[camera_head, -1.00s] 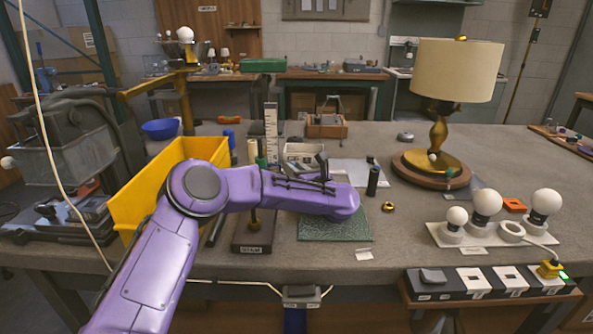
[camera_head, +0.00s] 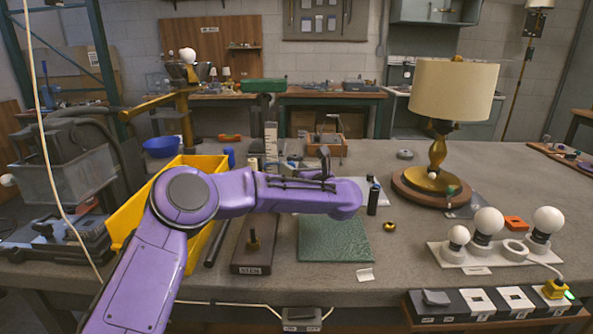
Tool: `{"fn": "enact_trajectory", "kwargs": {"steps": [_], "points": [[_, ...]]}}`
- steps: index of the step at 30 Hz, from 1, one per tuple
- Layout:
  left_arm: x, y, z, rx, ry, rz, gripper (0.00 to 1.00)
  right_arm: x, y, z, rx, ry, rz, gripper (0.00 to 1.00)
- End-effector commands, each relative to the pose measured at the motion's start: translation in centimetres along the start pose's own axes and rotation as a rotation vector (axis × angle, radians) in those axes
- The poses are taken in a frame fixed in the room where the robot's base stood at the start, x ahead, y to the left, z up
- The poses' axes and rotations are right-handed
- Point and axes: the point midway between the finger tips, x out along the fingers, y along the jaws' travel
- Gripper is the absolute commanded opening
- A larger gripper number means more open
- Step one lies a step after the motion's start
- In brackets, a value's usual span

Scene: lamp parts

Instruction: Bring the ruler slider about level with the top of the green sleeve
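A white upright ruler (camera_head: 271,140) with dark markings stands behind my purple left arm. Its lower end is hidden, and I cannot make out the slider on it. A pale upright cylinder (camera_head: 256,149) stands just left of the ruler, partly covered by my arm. No green sleeve can be clearly picked out; a dark upright cylinder (camera_head: 373,197) stands right of my arm. My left gripper (camera_head: 324,160) is largely hidden beyond the forearm, close to the right of the ruler in the picture. Its fingers do not show clearly. My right gripper is not in view.
A yellow bin (camera_head: 135,208) stands at left behind my arm. A dark wooden block with a peg (camera_head: 248,258) and a green mat (camera_head: 338,247) lie in front. A lamp (camera_head: 440,174) and white bulbs (camera_head: 488,222) stand at right. The bench between mat and bulbs is mostly clear.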

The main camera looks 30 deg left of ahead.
Motion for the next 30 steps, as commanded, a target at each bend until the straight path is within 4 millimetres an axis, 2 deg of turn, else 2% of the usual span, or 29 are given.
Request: {"fn": "enact_trajectory", "kwargs": {"steps": [5, 8, 15, 18, 22, 30], "points": [[-0.7, -0.1, 0.0, 0.000, -0.001, -0.002, 0.54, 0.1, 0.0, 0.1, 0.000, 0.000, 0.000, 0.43], [-2.5, -0.1, -0.1, 0.001, -0.002, -0.004, 0.54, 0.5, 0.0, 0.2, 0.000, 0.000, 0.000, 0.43], [-8.2, -0.1, -0.1, 0.000, -0.002, -0.002, 0.54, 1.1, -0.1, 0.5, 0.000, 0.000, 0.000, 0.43], [-9.6, -0.1, -0.1, 0.000, -0.001, -0.001, 0.54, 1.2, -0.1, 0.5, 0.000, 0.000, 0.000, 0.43], [-10.5, 0.0, 0.0, 0.001, -0.001, 0.000, 0.54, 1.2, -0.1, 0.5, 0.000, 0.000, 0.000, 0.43], [-10.5, 0.0, 0.0, 0.000, 0.000, 0.000, 0.54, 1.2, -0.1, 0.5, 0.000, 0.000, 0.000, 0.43]]}}
